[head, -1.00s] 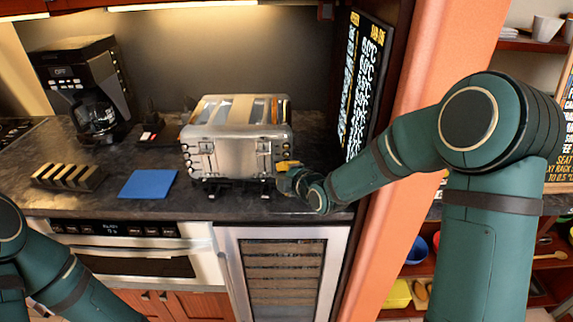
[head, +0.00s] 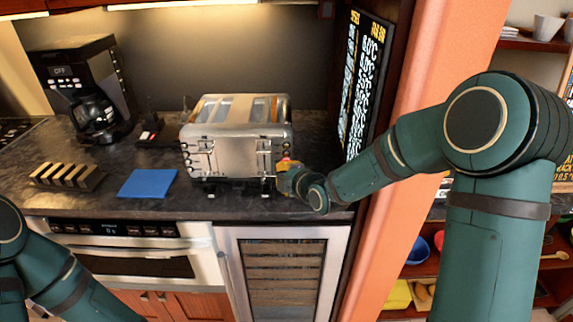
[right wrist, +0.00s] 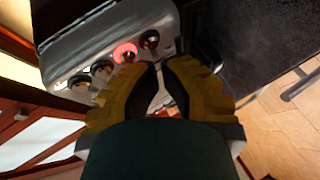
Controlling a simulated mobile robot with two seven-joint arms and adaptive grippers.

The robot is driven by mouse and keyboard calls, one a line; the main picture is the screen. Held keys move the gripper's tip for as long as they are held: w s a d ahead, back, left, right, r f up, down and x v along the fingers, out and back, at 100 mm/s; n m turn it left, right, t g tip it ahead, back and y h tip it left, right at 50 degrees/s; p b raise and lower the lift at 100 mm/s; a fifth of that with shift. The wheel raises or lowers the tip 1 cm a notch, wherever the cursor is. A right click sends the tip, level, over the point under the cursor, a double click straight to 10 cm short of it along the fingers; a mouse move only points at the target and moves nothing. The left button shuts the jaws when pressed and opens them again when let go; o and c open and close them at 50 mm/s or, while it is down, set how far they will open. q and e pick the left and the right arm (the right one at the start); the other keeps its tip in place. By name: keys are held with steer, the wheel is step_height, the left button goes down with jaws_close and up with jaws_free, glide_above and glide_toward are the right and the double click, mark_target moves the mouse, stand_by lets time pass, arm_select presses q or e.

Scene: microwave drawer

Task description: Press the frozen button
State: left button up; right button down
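Labels are not legible, so I cannot tell which is the frozen button. My right gripper (head: 288,166) is at the toaster's right front corner. In the wrist view its yellow fingers (right wrist: 158,66) are together at the tips, empty, close beside the red button; contact is unclear. My left gripper is out of view.
A blue mat (head: 147,183) and a slotted rack (head: 66,176) lie left of the toaster. A coffee maker (head: 82,85) stands behind them. A menu board (head: 365,85) and an orange pillar (head: 425,110) bound the right side.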

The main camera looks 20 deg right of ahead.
steer(key=shift+s+a, duration=0.1)
steer(key=shift+s, duration=0.3)
steer(key=shift+s, duration=0.1)
steer(key=shift+s+a+b, duration=0.15)
steer(key=shift+s+b, duration=0.2)
steer(key=shift+s, duration=0.15)
steer(key=shift+s+a+b, duration=0.15)
steer(key=shift+s+b, duration=0.15)
steer(key=shift+s, duration=0.2)
steer(key=s, duration=0.2)
steer(key=shift+s+a+b, duration=0.35)
steer(key=shift+a, duration=0.05)
